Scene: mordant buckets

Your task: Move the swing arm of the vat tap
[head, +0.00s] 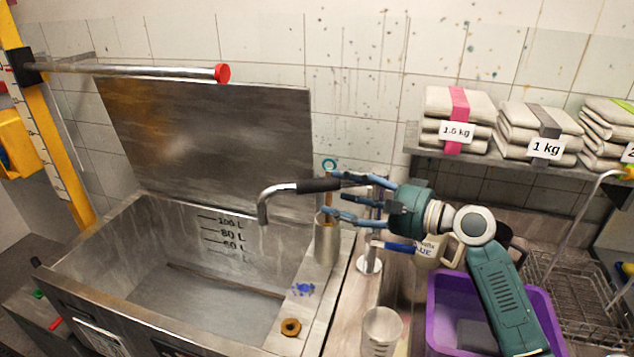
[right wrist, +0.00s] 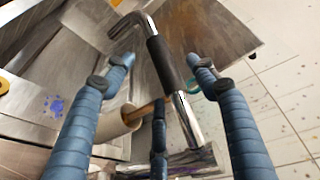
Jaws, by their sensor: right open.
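The swing arm (head: 285,190) of the tap is a chrome pipe with a black sleeve (head: 319,185) and a spout bent down at its left end. It reaches leftward over the right part of the steel vat (head: 180,235). My right gripper (head: 330,196) is open, its blue fingers at the sleeve's right end. In the right wrist view the black sleeve (right wrist: 165,63) lies between the spread fingertips (right wrist: 160,62), with a third finger below. I cannot tell whether any finger touches it. The pipe's right end is partly hidden by the fingers in the head view. My left gripper is not seen.
The raised steel lid (head: 210,140) stands behind the vat. A shelf (head: 430,147) with folded cloth stacks is on the wall. Space above the vat's basin is free.

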